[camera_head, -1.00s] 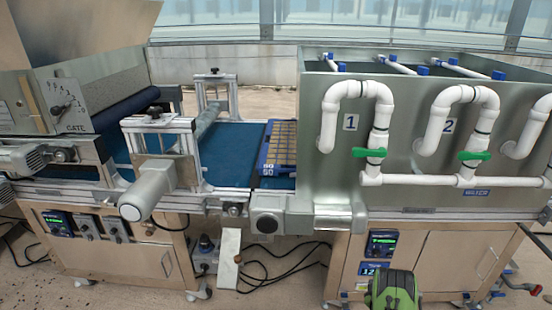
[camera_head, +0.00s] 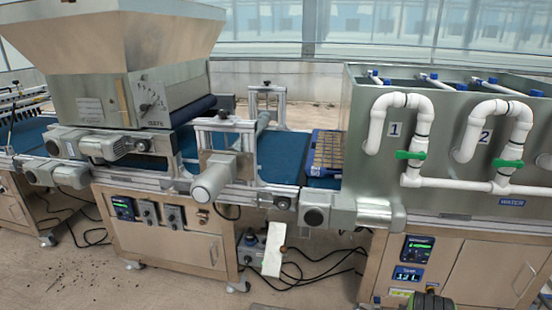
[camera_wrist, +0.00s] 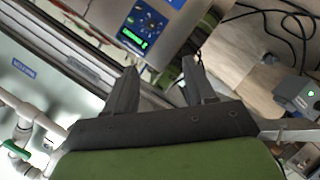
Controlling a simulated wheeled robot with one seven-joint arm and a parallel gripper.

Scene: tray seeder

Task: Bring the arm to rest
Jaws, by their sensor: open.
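My gripper (camera_wrist: 158,88) shows in the wrist view with its two dark fingers apart and nothing between them. Beyond the fingers are a lit control panel (camera_wrist: 143,30) and part of the machine's metal side. In the head view only a small dark and green part of my arm shows at the bottom edge, right of centre, in front of the water tank's cabinet (camera_head: 470,262). The fingers cannot be made out there.
The seeding line runs across the head view: a hopper (camera_head: 110,40), a blue belt (camera_head: 282,155), a seed tray (camera_head: 327,152) at the tank's entrance, and the water tank (camera_head: 365,185) with white pipes and green valves (camera_head: 410,155). Cables lie on the floor (camera_head: 150,275).

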